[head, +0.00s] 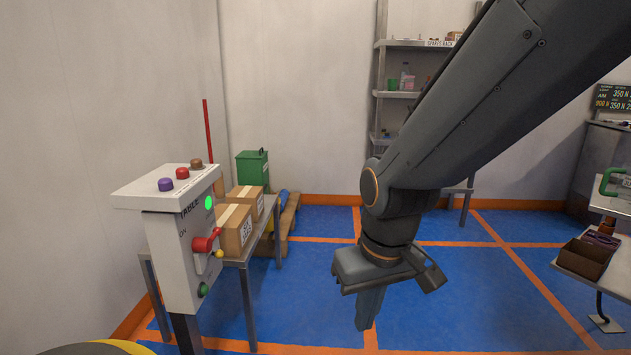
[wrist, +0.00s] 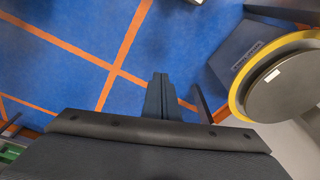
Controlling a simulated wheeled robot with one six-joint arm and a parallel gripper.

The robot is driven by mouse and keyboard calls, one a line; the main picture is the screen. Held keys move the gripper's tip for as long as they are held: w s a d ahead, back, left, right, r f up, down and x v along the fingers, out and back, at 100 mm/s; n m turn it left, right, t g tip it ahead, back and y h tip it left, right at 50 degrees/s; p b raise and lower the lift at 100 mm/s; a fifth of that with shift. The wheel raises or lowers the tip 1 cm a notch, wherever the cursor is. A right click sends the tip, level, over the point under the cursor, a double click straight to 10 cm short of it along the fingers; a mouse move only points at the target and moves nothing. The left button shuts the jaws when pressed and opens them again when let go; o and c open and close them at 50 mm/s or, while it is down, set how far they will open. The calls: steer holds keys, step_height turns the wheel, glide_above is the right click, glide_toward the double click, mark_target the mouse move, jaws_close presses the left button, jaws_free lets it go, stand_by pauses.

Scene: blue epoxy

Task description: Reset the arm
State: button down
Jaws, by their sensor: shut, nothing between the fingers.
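My arm reaches in from the upper right of the head view and bends down at the elbow. My gripper (head: 366,324) hangs pointing down over the blue floor, its fingers together and nothing between them. In the wrist view my gripper (wrist: 159,80) also shows shut, with floor around its tips. It is apart from the grey control box (head: 180,240) at the left, which carries a red lever (head: 205,243), a lit green lamp (head: 209,202) and purple, red and brown knobs on top.
A shelf rack (head: 398,94) is at the back wall. A bench with a brown tray (head: 583,259) is at the right. The blue floor (head: 455,290) between is open.

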steer(key=s+d+r+m+g, duration=0.1)
steer(key=s+d+r+g, duration=0.15)
steer(key=s, duration=0.55)
steer(key=d+r+m+p, duration=0.2)
steer(key=d+r+p, duration=0.5)
steer(key=p, duration=0.8)
steer(key=shift+d+r+m+t+h+p, duration=0.2)
steer(key=shift+d+m+t+h+p, duration=0.15)
steer(key=shift+d, duration=0.4)
steer(key=shift+a, duration=0.15)
